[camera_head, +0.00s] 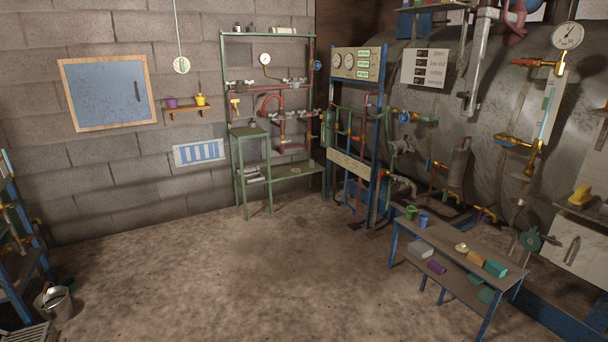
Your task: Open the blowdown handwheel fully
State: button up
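Several handwheels show, and I cannot tell which is the blowdown one. A dark green handwheel (530,239) sits low at the right, by the big grey tank (480,100). A small blue handwheel (404,116) sits on a pipe at the tank's left end. Another blue handwheel (318,65) is at the upper right of the green pipe rack (227,90). A dark red round part, perhaps a wheel, is at the top right (515,28). How far any valve is open cannot be seen. My gripper is not in view.
A low bench (455,262) with cups and small blocks stands in front of the tank, near the green handwheel. A blue gauge frame (381,130) stands at the back. A metal bucket (55,302) is at the lower left. The middle floor (240,270) is clear.

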aim_at(393, 184)
jog(key=i+u, duration=0.1)
jog(key=i, duration=4)
jog(key=i+z, duration=0.2)
jog(key=i, duration=0.3)
jog(key=i+j+z, duration=0.2)
jog(key=i, duration=0.25)
jog(key=i+j+z, duration=0.15)
jog(key=i, duration=0.3)
